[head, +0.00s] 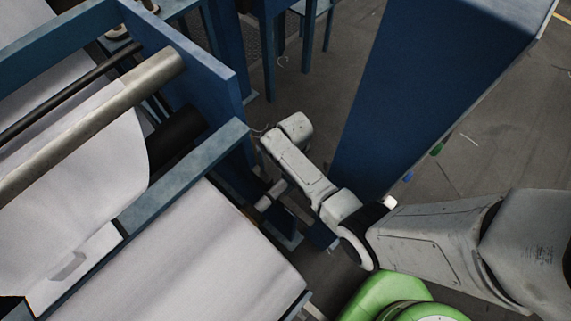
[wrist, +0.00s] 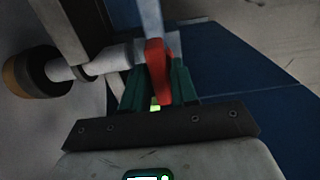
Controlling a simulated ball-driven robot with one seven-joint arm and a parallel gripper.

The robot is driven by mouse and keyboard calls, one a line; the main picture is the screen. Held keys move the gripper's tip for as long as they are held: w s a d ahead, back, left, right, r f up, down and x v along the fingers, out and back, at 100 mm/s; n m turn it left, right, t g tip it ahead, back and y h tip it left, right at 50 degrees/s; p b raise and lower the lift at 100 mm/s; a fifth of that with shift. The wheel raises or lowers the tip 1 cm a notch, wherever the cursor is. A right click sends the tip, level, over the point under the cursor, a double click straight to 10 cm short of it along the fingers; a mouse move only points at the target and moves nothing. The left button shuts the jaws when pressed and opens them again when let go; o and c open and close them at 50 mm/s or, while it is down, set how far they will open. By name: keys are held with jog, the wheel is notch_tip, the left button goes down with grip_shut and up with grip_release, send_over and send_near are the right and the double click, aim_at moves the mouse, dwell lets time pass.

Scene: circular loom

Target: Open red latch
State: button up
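The red latch (wrist: 158,72) shows in the wrist view as an upright red lever at the end of a pale metal shaft (wrist: 105,60). My gripper (wrist: 157,85) has its two dark green fingers on either side of the latch. The red part fills most of the space between them. Whether both fingers press on it cannot be made out. In the head view my arm reaches down beside the blue loom frame. The gripper and the latch are hidden there.
A blue loom frame (head: 221,72) with rollers and wide white fabric (head: 190,262) fills the left of the head view. Grey floor (head: 500,150) is open at the far right.

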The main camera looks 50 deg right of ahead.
jog(key=shift+o, duration=1.3)
notch_tip(320, 180, up, 3)
jog(key=p, duration=0.3)
jog(key=shift+r, duration=2)
